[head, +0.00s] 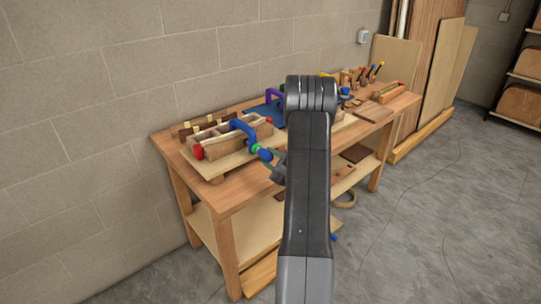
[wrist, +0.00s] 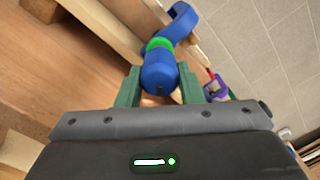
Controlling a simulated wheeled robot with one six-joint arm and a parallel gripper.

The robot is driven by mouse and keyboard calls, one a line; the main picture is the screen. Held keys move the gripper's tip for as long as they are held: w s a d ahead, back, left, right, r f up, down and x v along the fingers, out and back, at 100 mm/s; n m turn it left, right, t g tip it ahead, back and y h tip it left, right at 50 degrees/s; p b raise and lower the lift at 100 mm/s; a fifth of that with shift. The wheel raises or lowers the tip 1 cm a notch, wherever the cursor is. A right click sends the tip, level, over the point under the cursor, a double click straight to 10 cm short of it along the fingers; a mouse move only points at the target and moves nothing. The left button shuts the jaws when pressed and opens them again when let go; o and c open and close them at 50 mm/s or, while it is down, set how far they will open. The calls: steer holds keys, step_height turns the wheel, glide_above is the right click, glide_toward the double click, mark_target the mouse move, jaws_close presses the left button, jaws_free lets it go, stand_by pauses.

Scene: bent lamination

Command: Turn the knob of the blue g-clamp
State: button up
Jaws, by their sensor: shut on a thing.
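The blue g-clamp (head: 243,129) is on the wooden form at the left part of the workbench in the head view. Its curved blue frame (wrist: 181,20) and a green collar (wrist: 159,44) show in the wrist view. The blue knob (wrist: 159,73) lies on the near side of the collar; it also shows in the head view (head: 266,155). My gripper (wrist: 158,88) has its green fingers on either side of the knob and is shut on it. My arm hides part of the bench in the head view.
The workbench (head: 228,198) stands against a block wall. A purple clamp (head: 274,95) is behind the form, and it also shows in the wrist view (wrist: 215,88). Several hand tools stand at the bench's far right. The floor in front is open.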

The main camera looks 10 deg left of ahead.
steer(key=shift+a+r+m+p, duration=0.1)
steer(key=shift+m+p, duration=0.15)
steer(key=shift+m, duration=0.35)
steer(key=shift+a+r+m+p, duration=0.1)
steer(key=shift+m+p, duration=0.1)
steer(key=shift+m, duration=0.4)
steer(key=o, duration=1)
steer(key=shift+a+f, duration=0.1)
steer(key=shift+f, duration=0.05)
steer(key=shift+d, duration=0.2)
steer(key=shift+s+d+f, duration=0.1)
steer(key=shift+d, duration=0.1)
steer(key=b+v, duration=0.2)
steer(key=v, duration=1.1)
steer(key=shift+s+b, duration=0.15)
steer(key=shift+b, duration=0.15)
